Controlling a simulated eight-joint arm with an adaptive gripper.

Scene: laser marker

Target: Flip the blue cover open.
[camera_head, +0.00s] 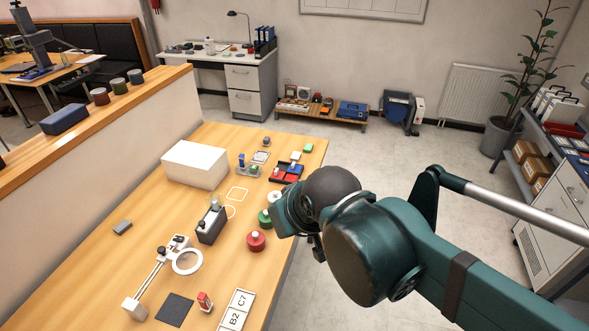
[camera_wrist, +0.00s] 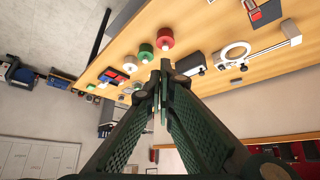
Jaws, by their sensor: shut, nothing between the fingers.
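A small blue part (camera_head: 241,160) stands upright on a grey device at the far side of the wooden table in the head view. A dark tray (camera_head: 278,179) beside it carries red and blue pieces. I cannot tell which blue piece is the cover, or whether it is open. The tray also shows in the wrist view (camera_wrist: 112,77), left of the fingers. My gripper (camera_wrist: 164,76) is shut and empty, with its fingertips together. It is apart from these blue pieces. In the head view my wrist and arm hide most of it.
A red round piece (camera_head: 256,241) and a green one (camera_head: 265,217) stand near my wrist. A dark block (camera_head: 210,226), a magnifier (camera_head: 187,262) and a white box (camera_head: 196,164) are farther left. The table's left front is mostly bare.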

